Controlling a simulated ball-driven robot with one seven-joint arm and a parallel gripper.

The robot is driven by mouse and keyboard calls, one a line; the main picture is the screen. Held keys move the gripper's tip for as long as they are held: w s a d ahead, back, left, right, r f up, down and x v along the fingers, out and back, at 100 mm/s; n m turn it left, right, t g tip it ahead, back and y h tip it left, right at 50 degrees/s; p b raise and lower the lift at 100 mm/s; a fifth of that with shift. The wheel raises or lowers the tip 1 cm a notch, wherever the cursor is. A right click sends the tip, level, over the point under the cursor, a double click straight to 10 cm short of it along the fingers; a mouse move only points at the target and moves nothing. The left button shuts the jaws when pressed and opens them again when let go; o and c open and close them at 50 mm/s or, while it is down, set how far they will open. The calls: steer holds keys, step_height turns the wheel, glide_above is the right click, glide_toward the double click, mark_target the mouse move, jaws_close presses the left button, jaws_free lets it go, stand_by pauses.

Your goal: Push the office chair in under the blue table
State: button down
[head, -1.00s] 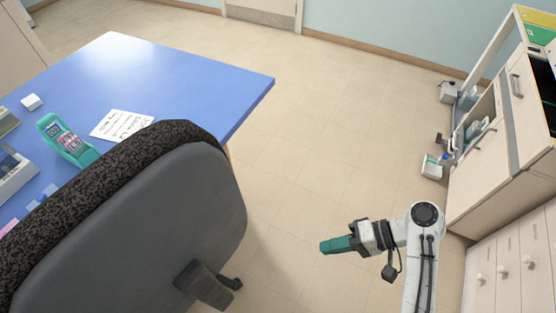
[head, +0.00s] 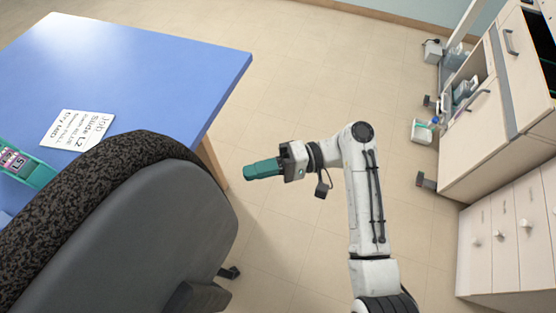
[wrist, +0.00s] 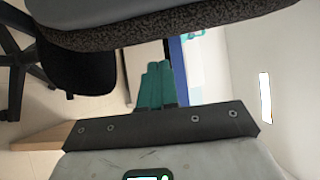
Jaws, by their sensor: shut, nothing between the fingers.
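The office chair (head: 150,230) has a grey plastic back shell and dark speckled upholstery, and stands at the lower left in the head view. Its backrest (wrist: 180,28) spans the top of the wrist view, with the dark seat (wrist: 75,75) and base at the left. The blue table (head: 150,70) lies beyond the chair; the backrest overlaps its near edge in the head view. My gripper (head: 250,172) has teal fingers, is shut and empty, and points left toward the chair's right side, with a visible gap in the head view. The fingers (wrist: 155,85) also show in the wrist view.
A paper note (head: 78,129) and a teal item (head: 22,163) lie on the table. Pale cabinets (head: 505,235) with drawers line the right side, with a small white box (head: 421,131) on the floor near them. The floor (head: 330,70) between table and cabinets is clear.

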mark_target(228, 215)
steer(key=shift+s+a+p, duration=0.55)
steer(key=shift+s+a, duration=1.1)
steer(key=shift+s, duration=0.3)
steer(key=shift+s, duration=0.1)
steer(key=s+a+p, duration=0.1)
steer(key=s, duration=0.1)
steer(key=s+a+p, duration=0.1)
steer(key=s, duration=0.1)
steer(key=s+a+p, duration=0.1)
steer(key=s+a, duration=0.1)
steer(key=shift+w+d, duration=0.1)
steer(key=shift+w, duration=0.05)
